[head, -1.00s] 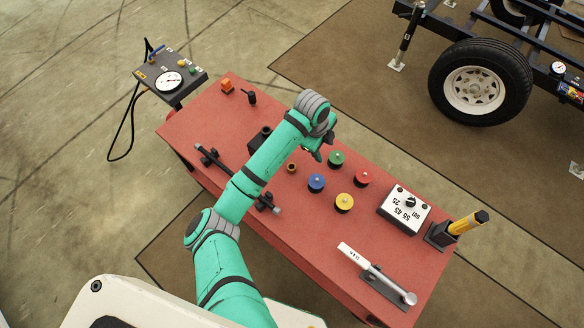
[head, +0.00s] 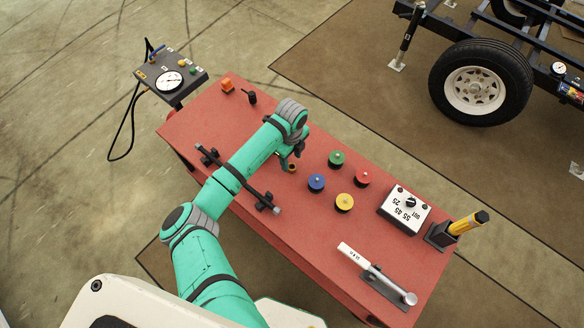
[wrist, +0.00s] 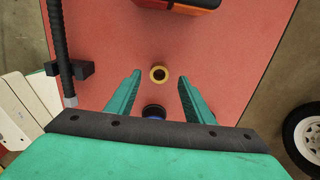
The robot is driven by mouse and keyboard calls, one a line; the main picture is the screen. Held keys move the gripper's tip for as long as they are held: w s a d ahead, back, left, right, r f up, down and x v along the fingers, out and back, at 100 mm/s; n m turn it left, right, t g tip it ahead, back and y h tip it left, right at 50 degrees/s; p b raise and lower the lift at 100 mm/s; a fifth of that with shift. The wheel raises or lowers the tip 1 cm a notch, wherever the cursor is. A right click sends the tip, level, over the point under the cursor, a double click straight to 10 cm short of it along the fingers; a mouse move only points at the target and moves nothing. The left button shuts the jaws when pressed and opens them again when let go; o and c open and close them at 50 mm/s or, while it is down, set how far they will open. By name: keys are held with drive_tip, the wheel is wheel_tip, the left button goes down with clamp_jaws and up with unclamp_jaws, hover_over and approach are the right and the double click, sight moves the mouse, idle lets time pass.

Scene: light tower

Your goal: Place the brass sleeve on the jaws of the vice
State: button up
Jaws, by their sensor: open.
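The brass sleeve (head: 291,168) is a small ring standing on the red table (head: 320,235). In the wrist view the sleeve (wrist: 159,74) shows from above, with a dark hole, just ahead of and between the fingertips. My gripper (wrist: 159,85) is open and empty, above the sleeve and apart from it. In the head view my gripper (head: 297,158) is partly hidden by my wrist. A dark and orange-red block (wrist: 180,5) is cut off at the top of the wrist view; I cannot tell whether it is the vice. My arm covers the vice's place in the head view.
Blue (head: 316,182), green (head: 337,158), red (head: 361,178) and yellow (head: 344,202) discs stand right of the sleeve. A black bar (head: 262,198) rests on holders to the left.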

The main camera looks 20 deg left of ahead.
sight(291, 164)
drive_tip(key=shift+f, duration=1.85)
clamp_jaws()
drive_tip(key=shift+r, duration=0.15)
drive_tip(key=shift+r, duration=0.55)
wheel_tip(291, 164, up, 2)
drive_tip(key=shift+s+r, duration=0.1)
drive_tip(key=s+a+r, duration=0.2)
drive_tip(key=s+r, duration=0.7)
drive_tip(key=s, duration=0.4)
drive_tip(key=shift+s+r, duration=0.25)
drive_tip(key=shift+s, duration=0.05)
